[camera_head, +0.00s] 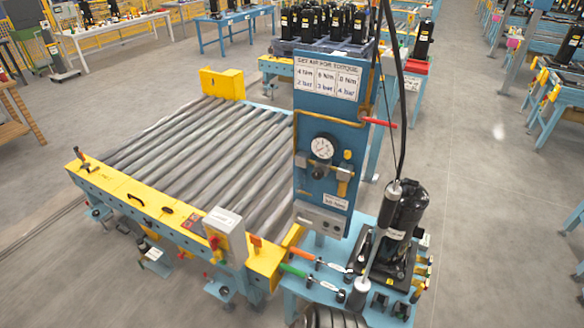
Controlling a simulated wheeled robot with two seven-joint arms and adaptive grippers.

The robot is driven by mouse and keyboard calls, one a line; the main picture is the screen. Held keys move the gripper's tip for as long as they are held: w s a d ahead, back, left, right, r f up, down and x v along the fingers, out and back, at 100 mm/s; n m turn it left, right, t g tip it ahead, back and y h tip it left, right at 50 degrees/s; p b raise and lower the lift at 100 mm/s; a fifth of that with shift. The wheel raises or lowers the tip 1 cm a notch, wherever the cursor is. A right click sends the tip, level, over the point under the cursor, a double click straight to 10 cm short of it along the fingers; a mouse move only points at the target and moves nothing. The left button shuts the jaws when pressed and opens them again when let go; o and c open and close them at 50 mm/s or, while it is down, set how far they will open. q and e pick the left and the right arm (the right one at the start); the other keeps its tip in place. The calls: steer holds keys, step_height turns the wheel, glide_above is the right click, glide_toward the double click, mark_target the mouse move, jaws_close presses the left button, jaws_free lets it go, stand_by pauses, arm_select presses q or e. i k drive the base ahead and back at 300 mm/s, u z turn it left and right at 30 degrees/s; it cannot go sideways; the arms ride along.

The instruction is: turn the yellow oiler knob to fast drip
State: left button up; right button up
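A blue upright panel (322,105) stands in the middle of the head view, with a round white pressure gauge (322,148) on its lower half. Right of and just below the gauge is a small fitting with a yellowish knob (347,155) on top, which looks like the oiler knob. A yellow part (343,188) sits below it. The knob is too small to read its setting or any marks. Neither of my grippers shows in this view, and nothing is seen touching the knob.
A roller conveyor (200,150) with yellow ends lies left of the panel. A black compressor (405,225) stands on the blue bench to the right, with cables hanging in front. A red lever (378,122) sticks out from the panel's right edge. Open floor lies further right.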

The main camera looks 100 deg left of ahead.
mark_target(348, 155)
steer(key=u, duration=3.1)
steer(key=k, duration=1.25)
steer(key=u, duration=0.9)
steer(key=i, duration=1.25)
steer(key=z, duration=0.3)
